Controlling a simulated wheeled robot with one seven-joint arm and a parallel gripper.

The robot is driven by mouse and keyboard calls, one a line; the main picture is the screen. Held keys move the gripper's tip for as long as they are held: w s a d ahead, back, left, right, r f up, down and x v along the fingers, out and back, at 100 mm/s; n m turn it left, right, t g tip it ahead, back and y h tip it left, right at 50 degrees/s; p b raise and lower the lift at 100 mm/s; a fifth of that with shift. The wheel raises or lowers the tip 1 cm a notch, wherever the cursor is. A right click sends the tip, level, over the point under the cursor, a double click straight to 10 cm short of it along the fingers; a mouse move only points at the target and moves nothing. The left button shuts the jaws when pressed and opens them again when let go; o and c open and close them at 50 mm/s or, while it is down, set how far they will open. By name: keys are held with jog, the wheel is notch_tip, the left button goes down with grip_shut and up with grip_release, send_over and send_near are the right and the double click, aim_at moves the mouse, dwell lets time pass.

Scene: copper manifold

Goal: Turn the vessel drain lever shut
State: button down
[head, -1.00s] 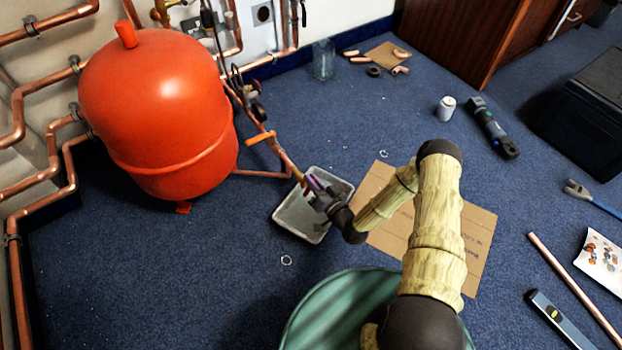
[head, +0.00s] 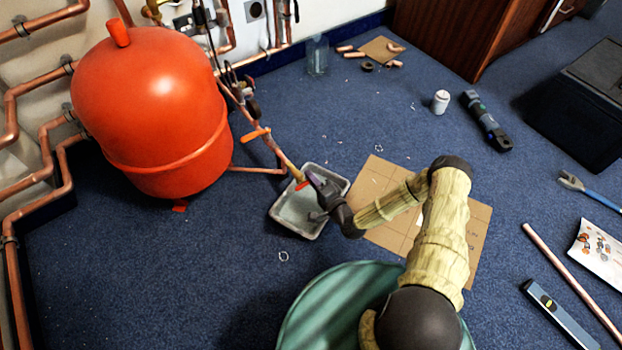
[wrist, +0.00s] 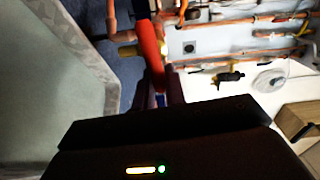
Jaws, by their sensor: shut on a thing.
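The red drain lever (wrist: 150,45) stands upright in the wrist view, beside a brass fitting (wrist: 127,51) on the copper pipe. Its lower end runs between my fingers. My gripper (head: 312,184) is shut on this lever at the lower end of the slanting drain pipe (head: 280,155), above the grey tray. A small red part of the lever (head: 302,186) shows in the head view; my fingers hide the rest. The big red vessel (head: 155,105) stands to the left. The lever's exact angle to the pipe is hard to tell.
The grey tray (head: 279,219) lies under my gripper, with cardboard (head: 372,178) to its right. A second, orange lever (head: 255,134) sits higher on the pipework. Copper pipes (head: 22,112) line the left wall. Open blue carpet lies in front of the vessel.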

jog(key=shift+s+f+m, duration=0.15)
jog(key=shift+f+m, duration=0.15)
jog(key=shift+m, duration=0.4)
jog(key=c, duration=1.5)
grip_release()
jog(key=shift+o, duration=0.2)
jog(key=p+v, duration=0.2)
jog(key=v, duration=1.5)
jog(key=shift+d, duration=0.2)
jog(key=shift+s+r, duration=0.1)
